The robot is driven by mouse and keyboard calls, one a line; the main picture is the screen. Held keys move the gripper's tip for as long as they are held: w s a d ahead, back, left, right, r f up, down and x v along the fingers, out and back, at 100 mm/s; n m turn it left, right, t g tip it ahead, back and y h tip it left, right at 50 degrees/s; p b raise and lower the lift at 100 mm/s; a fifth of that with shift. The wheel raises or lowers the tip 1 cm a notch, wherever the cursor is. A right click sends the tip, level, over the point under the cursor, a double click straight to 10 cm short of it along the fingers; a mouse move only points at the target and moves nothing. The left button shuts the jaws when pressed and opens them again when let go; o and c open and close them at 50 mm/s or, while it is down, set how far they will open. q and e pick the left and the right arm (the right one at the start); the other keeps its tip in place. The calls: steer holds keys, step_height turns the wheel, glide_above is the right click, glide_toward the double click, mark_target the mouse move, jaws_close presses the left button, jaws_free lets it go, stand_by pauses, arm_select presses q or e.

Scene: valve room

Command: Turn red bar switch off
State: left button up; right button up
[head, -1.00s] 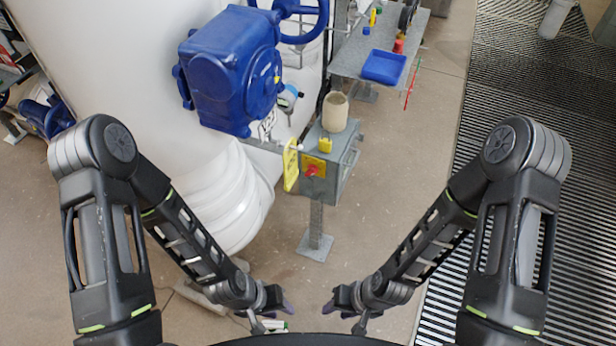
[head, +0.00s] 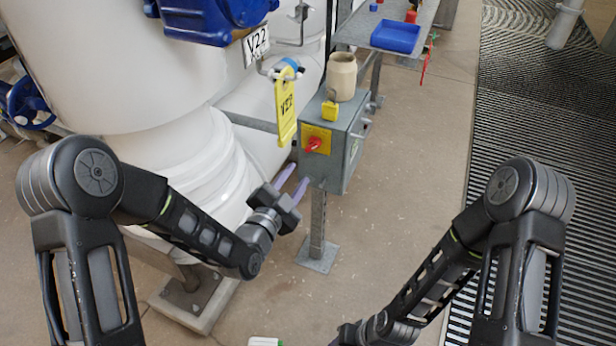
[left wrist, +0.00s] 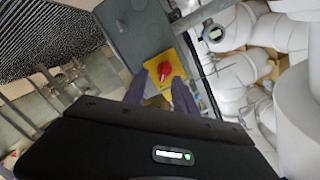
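The red bar switch (head: 315,145) sits on a yellow plate (head: 306,135) on the front of a grey control box (head: 345,165). In the left wrist view the red switch (left wrist: 164,71) shows just beyond my fingertips. My left gripper (head: 294,178) has its two purple fingers apart with nothing between them, below and left of the switch. It also shows in the left wrist view (left wrist: 158,85), and no contact with the switch is visible. My right gripper is mostly cut off at the bottom edge of the head view, and its fingers do not show clearly.
A beige jar (head: 342,76) and a yellow padlock (head: 331,108) are on top of the box. White pipework (head: 190,180) stands left. A bench with a blue tray (head: 396,36) is behind. Floor right of the box is clear.

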mark_target(311, 150)
arm_select(q)
steer(key=shift+w+r+m+t, duration=0.3)
steer(key=shift+r+m+t, duration=0.1)
steer(key=shift+r, duration=0.2)
steer(key=shift+d, duration=0.1)
steer(key=shift+b+x, duration=0.55)
steer(key=shift+x, duration=3.35)
steer(key=shift+c, duration=0.4)
jaws_close()
steer(key=shift+f, duration=0.1)
